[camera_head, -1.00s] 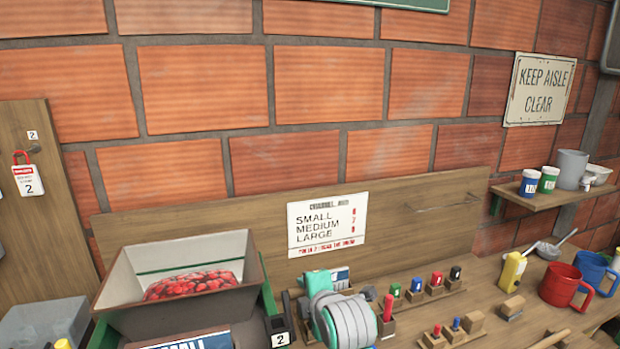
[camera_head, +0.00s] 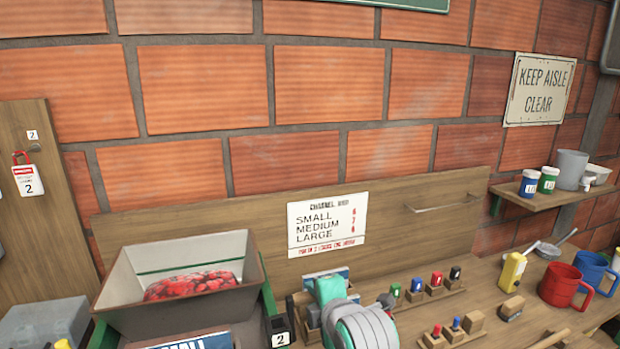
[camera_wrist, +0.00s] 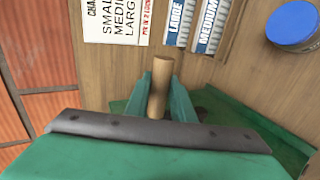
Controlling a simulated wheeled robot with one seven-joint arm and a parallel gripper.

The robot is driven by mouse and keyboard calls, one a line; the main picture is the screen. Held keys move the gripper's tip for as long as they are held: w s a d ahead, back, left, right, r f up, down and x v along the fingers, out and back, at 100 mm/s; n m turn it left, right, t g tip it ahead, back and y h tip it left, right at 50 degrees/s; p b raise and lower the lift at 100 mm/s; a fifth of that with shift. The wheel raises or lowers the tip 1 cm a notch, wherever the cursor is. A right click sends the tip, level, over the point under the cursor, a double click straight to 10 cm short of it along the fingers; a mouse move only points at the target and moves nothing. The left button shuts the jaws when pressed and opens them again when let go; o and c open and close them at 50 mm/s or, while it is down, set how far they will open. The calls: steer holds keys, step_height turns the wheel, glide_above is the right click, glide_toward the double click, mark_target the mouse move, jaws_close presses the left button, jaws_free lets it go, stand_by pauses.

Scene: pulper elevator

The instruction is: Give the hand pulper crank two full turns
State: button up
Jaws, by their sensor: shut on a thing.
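The hand pulper has a grey hopper (camera_head: 125,280) on a green frame (camera_head: 268,297), at the lower left of the head view. Red cherries (camera_head: 190,285) lie in the hopper. The crank's wooden handle (camera_wrist: 161,75) stands up in the middle of the wrist view. My gripper (camera_wrist: 161,98) is shut on this handle, with a green finger on each side of it. The handle's lower end is hidden by a dark grey riveted edge in front. In the head view my arm's teal and grey end (camera_head: 362,327) is right of the pulper and hides the crank.
Small stamps in wooden holders (camera_head: 436,287) stand to the right of my arm. A yellow bottle (camera_head: 512,270), a red mug (camera_head: 562,287) and a blue mug (camera_head: 592,270) are farther right. A wooden backboard (camera_head: 420,215) with a size sign (camera_head: 327,225) rises behind.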

steer(key=shift+s+d+f, duration=0.1)
steer(key=shift+s+d, duration=0.4)
steer(key=shift+s, duration=0.3)
steer(key=shift+s+f, duration=0.1)
steer(key=shift+f, duration=0.05)
steer(key=s, duration=0.2)
steer(key=s+f, duration=0.1)
steer(key=shift+d, duration=0.25)
